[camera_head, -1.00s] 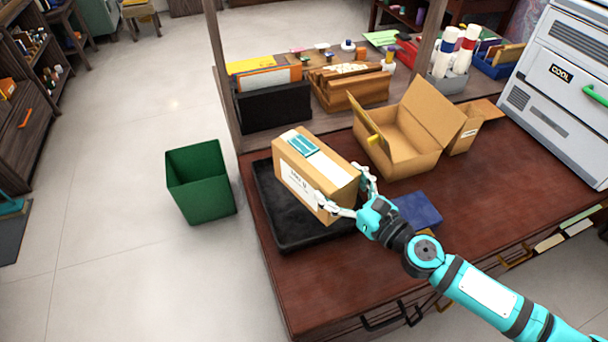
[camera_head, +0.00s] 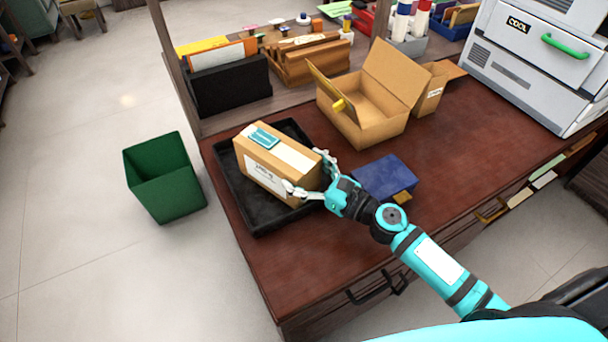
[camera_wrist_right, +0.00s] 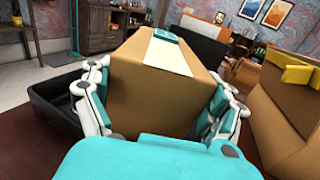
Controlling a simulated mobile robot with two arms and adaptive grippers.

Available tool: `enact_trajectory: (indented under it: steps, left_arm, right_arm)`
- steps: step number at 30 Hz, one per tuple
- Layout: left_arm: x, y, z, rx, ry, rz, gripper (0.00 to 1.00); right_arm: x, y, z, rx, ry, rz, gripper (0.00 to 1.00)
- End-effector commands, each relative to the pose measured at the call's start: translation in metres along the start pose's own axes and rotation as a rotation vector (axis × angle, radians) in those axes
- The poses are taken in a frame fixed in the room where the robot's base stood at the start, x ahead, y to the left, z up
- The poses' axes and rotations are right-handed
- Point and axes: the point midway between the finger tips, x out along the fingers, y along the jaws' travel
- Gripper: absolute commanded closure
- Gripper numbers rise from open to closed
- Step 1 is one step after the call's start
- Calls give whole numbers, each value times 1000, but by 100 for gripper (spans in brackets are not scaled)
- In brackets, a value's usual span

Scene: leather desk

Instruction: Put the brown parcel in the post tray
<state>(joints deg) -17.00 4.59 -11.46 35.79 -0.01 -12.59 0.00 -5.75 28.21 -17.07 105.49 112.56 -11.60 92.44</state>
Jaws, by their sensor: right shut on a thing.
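The brown parcel (camera_head: 281,166) is a cardboard box with a white label and a teal patch on top. In the head view it is in or just over the black post tray (camera_head: 259,222) at the desk's left end. I cannot tell whether its base touches the tray floor. My right gripper (camera_head: 309,178) is shut on the parcel's near right end, one finger on each side. The right wrist view shows the parcel (camera_wrist_right: 165,90) between both fingers, with part of the tray (camera_wrist_right: 57,112) at left. My left gripper is not in view.
An open cardboard box (camera_head: 365,118) stands behind and right of the tray. A blue box (camera_head: 385,176) lies right of my gripper. A green bin (camera_head: 166,180) stands on the floor left of the desk. A black file holder (camera_head: 229,88) is behind the tray.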

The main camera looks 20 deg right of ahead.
Motion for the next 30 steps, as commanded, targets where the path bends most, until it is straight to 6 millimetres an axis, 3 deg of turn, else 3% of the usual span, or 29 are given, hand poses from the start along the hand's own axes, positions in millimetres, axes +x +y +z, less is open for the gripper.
enact_trajectory:
  steps: [11, 12, 14, 24, 30]
  left_arm:
    - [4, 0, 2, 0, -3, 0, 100]
    - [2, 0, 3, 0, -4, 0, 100]
    - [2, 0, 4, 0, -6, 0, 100]
    - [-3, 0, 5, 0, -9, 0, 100]
    - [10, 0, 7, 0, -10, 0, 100]
  right_arm:
    - [0, -1, -3, -1, -4, -1, 63]
    - [0, 0, -2, -1, -1, -1, 8]
    - [0, 0, -2, -1, -1, -1, 0]
    - [0, 0, 3, -2, -1, 0, 0]
    - [-32, 0, -4, -1, 3, 0, 0]
